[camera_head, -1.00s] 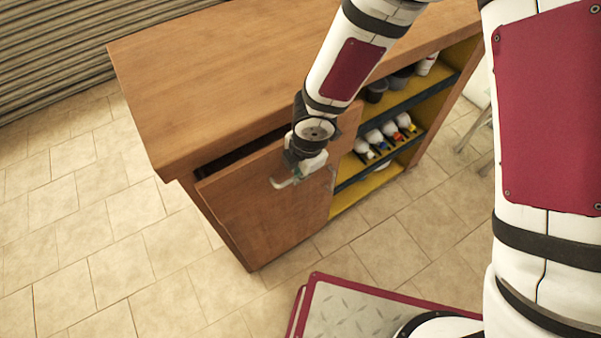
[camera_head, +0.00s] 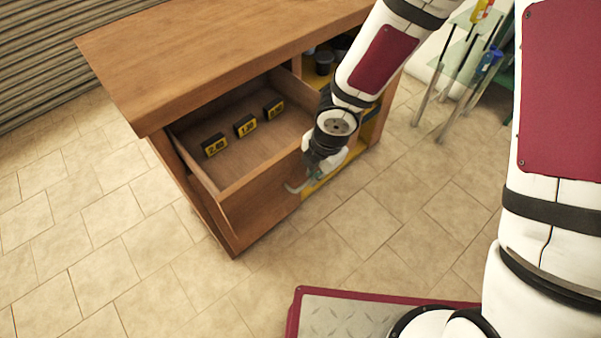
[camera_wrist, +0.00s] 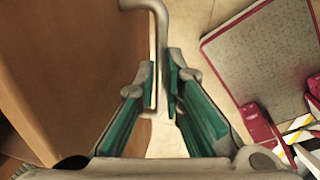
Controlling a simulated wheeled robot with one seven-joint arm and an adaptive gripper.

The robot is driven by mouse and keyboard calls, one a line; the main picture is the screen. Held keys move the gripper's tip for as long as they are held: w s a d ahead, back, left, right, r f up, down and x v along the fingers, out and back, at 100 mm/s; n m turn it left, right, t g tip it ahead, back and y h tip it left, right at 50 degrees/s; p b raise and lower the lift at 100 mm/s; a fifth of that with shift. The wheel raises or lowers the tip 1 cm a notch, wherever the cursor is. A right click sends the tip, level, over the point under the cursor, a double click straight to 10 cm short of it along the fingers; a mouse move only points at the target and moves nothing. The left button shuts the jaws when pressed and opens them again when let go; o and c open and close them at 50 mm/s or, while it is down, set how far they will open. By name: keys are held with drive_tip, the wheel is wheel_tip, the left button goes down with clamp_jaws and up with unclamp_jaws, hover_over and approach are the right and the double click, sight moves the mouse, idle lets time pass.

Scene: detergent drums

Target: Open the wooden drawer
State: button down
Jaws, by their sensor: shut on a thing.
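The wooden drawer (camera_head: 262,196) is pulled well out of the wooden counter (camera_head: 190,50), and its inside shows in the head view. In the wrist view the drawer front (camera_wrist: 75,60) fills the left side. The metal handle (camera_wrist: 159,22) runs down between the fingers of my gripper (camera_wrist: 163,90), which is shut on it. In the head view my gripper (camera_head: 300,184) is at the right part of the drawer front, and the handle is largely hidden by it.
Several small black and yellow number blocks (camera_head: 245,125) stand in the drawer. Shelves with dark cups (camera_head: 324,62) are right of it, partly behind my arm. A stand with glass-like shelves (camera_head: 462,60) is at the upper right. Tiled floor (camera_head: 130,270) in front is clear.

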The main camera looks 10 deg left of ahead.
drive_tip(key=shift+s+d, duration=0.2)
drive_tip(key=shift+d, duration=0.05)
drive_tip(key=c, duration=1.7)
unclamp_jaws()
drive_tip(key=shift+s+d+r, duration=0.25)
drive_tip(key=shift+r, duration=1.7)
drive_tip(key=shift+s+d+r, duration=0.2)
drive_tip(key=shift+d+r, duration=0.1)
drive_tip(key=shift+r, duration=1.65)
drive_tip(key=shift+s+d+r, duration=0.25)
drive_tip(key=shift+r, duration=1.7)
